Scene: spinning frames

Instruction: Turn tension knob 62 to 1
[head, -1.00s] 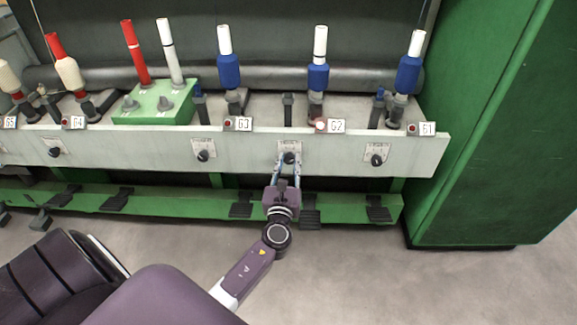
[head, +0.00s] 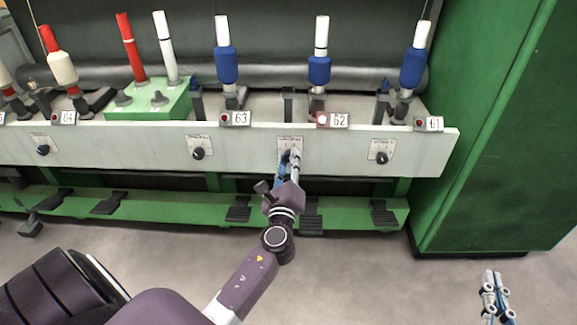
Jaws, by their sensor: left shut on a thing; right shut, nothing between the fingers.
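The tension knob under label 62 (head: 340,121) sits on a small scale plate (head: 290,141) on the pale front rail. My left gripper (head: 289,156) reaches up from below and is shut on this knob. The fingers cover most of the knob, so its pointer and setting cannot be read. My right gripper (head: 495,285) is shut and empty over the floor at the lower right, far from the rail.
Similar black knobs sit under 63 (head: 198,154) and 61 (head: 382,158). Spindles with blue bobbins (head: 319,70) stand above the rail. A green cabinet (head: 490,130) stands at the right. Black pedals (head: 312,224) line the green lower bar. The grey floor in front is open.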

